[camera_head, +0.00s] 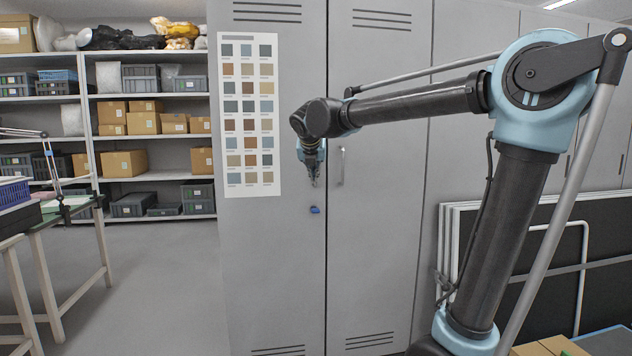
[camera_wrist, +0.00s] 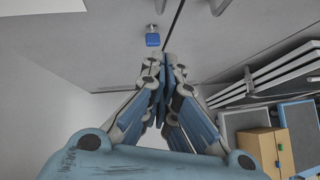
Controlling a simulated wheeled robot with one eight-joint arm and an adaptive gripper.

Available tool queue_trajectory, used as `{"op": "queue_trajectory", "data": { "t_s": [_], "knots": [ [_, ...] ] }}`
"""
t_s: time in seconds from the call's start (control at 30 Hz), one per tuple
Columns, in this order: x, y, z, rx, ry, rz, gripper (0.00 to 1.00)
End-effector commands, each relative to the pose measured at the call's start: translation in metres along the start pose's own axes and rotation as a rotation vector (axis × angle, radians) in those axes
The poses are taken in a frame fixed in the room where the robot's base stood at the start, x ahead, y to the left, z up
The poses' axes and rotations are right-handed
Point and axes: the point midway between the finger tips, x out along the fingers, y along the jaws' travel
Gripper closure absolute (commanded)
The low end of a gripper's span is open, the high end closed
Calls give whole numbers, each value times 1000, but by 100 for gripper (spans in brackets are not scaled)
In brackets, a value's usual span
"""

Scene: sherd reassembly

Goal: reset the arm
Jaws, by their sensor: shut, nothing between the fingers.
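My gripper (camera_head: 314,181) hangs at the end of my raised arm, in front of a tall grey cabinet (camera_head: 270,270) in the head view. Its fingers point down. In the wrist view my gripper (camera_wrist: 163,62) has its blue-padded fingers together, with nothing held between them. It is apart from anything I can see, though its distance to the cabinet door cannot be told.
A small blue padlock (camera_head: 315,210) hangs on the cabinet just below my gripper. A colour chart (camera_head: 249,115) is on the left door. Shelves of boxes (camera_head: 145,122) and a table (camera_head: 50,218) stand left. Framed panels (camera_head: 590,268) lean at right. Open floor lies left of the cabinet.

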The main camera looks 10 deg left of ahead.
Motion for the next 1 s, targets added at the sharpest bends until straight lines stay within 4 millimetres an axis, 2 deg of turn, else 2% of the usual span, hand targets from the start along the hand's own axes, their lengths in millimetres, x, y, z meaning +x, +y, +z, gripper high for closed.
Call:
{"op": "queue_trajectory", "data": {
  "t_s": [0.07,0.17,0.27,0.37,0.5,0.7,0.9,1.0],
  "knots": [
    [-4,-2,-1,7,2,-2,100],
    [-3,-18,-7,74,14,-15,100],
    [0,-51,-24,233,42,-46,100],
    [3,-95,-51,466,78,-91,100],
    [4,-154,-98,822,120,-170,100],
    [1,-222,-173,1324,152,-297,100],
    [-3,-270,-256,1823,151,-443,100],
    [-5,-288,-299,2069,139,-523,100]
  ]
}}
